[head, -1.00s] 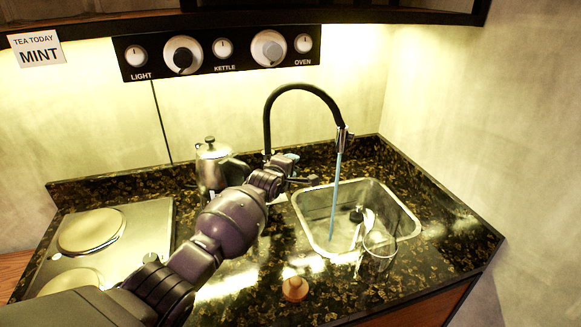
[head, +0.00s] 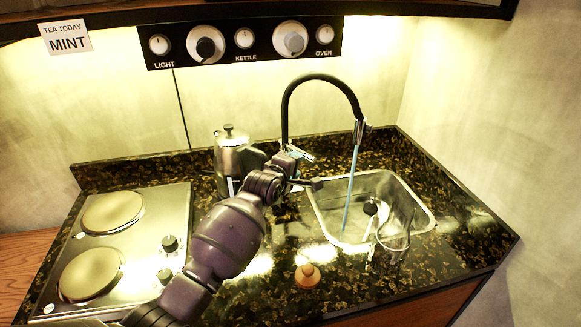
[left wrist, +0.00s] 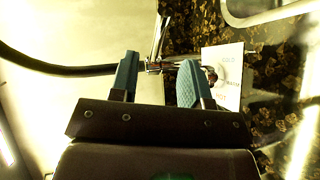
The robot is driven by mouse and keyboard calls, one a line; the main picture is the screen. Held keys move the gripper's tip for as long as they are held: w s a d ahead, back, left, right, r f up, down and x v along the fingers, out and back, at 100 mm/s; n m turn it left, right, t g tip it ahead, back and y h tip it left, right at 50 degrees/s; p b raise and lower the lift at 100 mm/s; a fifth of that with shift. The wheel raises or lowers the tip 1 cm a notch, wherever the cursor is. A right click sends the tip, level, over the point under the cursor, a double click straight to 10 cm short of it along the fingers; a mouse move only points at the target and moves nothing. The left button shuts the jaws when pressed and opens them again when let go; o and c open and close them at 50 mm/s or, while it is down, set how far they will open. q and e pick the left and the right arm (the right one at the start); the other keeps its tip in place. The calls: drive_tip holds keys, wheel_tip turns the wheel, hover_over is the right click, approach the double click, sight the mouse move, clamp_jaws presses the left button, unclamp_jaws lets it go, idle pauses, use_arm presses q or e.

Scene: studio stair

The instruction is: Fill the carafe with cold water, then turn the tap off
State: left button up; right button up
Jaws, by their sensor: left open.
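The tap (head: 325,79) has a tall black hose spout behind the sink. A blue water stream (head: 350,190) runs from its nozzle into the sink basin (head: 330,220). The clear glass carafe (head: 396,238) stands at the sink's front right edge, apart from the stream. My left gripper (head: 303,170) is beside the tap's base. In the left wrist view my left gripper (left wrist: 157,76) has its two blue-grey fingers apart, with the metal tap body (left wrist: 157,48) just beyond the fingertips. A white card with a dial mark (left wrist: 226,75) lies to their right. My right gripper is not seen.
A steel kettle (head: 232,155) stands behind my left arm. A hob (head: 165,215) with two plates is at the left. A round orange-brown stopper-like piece (head: 307,276) sits on the front counter. A knob panel (head: 265,42) is on the wall.

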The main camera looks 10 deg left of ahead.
use_arm(q)
drive_tip(key=shift+v, duration=1.2)
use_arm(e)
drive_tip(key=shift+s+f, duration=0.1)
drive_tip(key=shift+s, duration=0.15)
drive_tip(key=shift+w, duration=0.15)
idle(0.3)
